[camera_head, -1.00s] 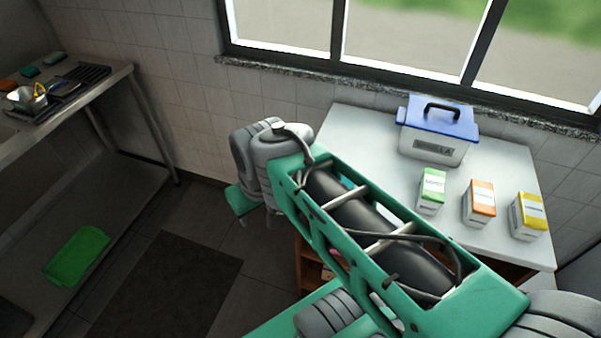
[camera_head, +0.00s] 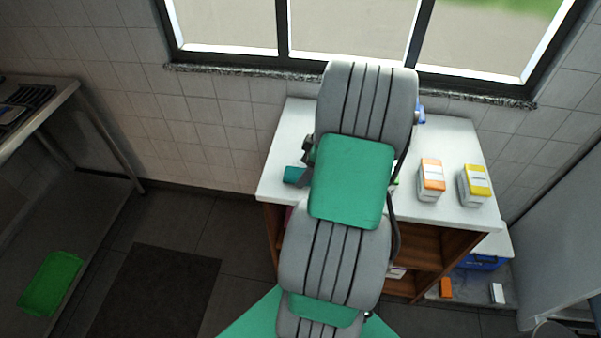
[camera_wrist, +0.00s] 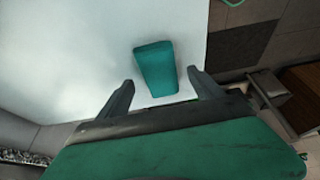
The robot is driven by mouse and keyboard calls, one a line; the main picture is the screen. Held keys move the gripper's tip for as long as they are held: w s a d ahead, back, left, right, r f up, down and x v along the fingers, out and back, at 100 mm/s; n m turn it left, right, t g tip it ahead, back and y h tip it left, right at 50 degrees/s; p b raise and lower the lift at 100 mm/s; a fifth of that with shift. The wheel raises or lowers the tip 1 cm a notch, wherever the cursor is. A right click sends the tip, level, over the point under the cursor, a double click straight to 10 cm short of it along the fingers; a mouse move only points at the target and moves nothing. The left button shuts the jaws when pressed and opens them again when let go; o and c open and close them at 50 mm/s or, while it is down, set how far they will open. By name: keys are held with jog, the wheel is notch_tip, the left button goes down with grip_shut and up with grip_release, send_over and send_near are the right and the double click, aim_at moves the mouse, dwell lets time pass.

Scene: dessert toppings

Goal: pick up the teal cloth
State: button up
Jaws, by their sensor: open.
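The teal cloth (camera_wrist: 155,68) is a small folded block on the white table top, near the table's edge. In the head view it shows as a small teal patch (camera_head: 294,174) at the table's left edge, partly covered by my arm. My gripper (camera_wrist: 160,78) is open, its two dark fingers spread to either side of the cloth's near end in the wrist view. I see no contact between the fingers and the cloth. In the head view my arm hides most of the gripper.
An orange-and-white carton (camera_head: 431,180) and a yellow-and-white carton (camera_head: 474,186) stand right of my arm on the white table (camera_head: 284,140). Open shelves lie below. The window wall is behind. A green tray (camera_head: 50,284) lies low at left; the table around the cloth is clear.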

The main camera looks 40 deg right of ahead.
jog(key=shift+x, duration=1.05)
jog(key=shift+f, duration=0.15)
jog(key=shift+c, duration=0.3)
jog(key=c, duration=1.4)
